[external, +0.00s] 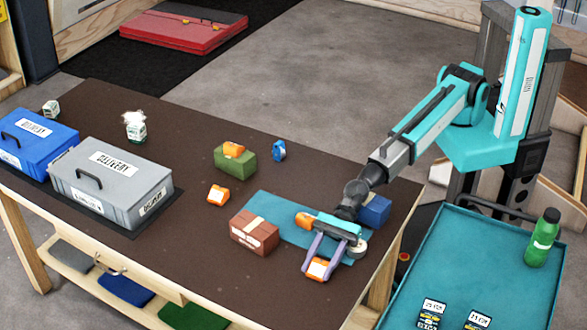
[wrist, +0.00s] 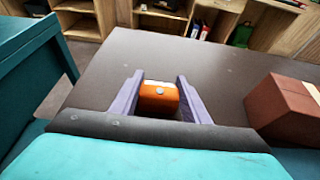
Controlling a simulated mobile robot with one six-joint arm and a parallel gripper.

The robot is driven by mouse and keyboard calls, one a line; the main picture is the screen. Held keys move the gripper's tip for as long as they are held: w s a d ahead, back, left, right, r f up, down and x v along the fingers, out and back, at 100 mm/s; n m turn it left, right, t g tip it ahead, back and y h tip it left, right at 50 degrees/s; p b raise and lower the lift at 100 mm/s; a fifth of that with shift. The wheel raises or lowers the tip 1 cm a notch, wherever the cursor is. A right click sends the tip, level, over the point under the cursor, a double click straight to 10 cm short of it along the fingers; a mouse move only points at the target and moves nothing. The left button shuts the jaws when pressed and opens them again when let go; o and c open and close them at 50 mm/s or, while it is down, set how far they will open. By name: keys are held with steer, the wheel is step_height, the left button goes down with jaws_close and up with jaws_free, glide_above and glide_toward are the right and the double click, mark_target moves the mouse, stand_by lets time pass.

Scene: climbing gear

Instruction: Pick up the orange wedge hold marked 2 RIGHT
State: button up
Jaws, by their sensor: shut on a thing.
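My gripper (external: 318,271) is over the near right part of the brown table, its two purple fingers pointing toward the table's front edge. It is shut on an orange wedge hold (external: 317,267) with a pale label, too small to read. Other orange holds are one on the bare table (external: 218,195), one on a green block (external: 234,149) and one partly hidden behind my gripper (external: 305,220).
A brown-red brick-like box (external: 254,233) stands left of my gripper; it also shows at right in the wrist view (wrist: 288,108). A teal mat (external: 275,212) and a blue block (external: 375,210) lie behind. Grey (external: 110,185) and blue (external: 38,140) delivery boxes stand at left.

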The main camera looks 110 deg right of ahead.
mark_target(320, 265)
steer(key=shift+r, duration=0.15)
steer(key=shift+r+p, duration=0.7)
steer(key=shift+r, duration=4.2)
steer(key=shift+f, duration=0.1)
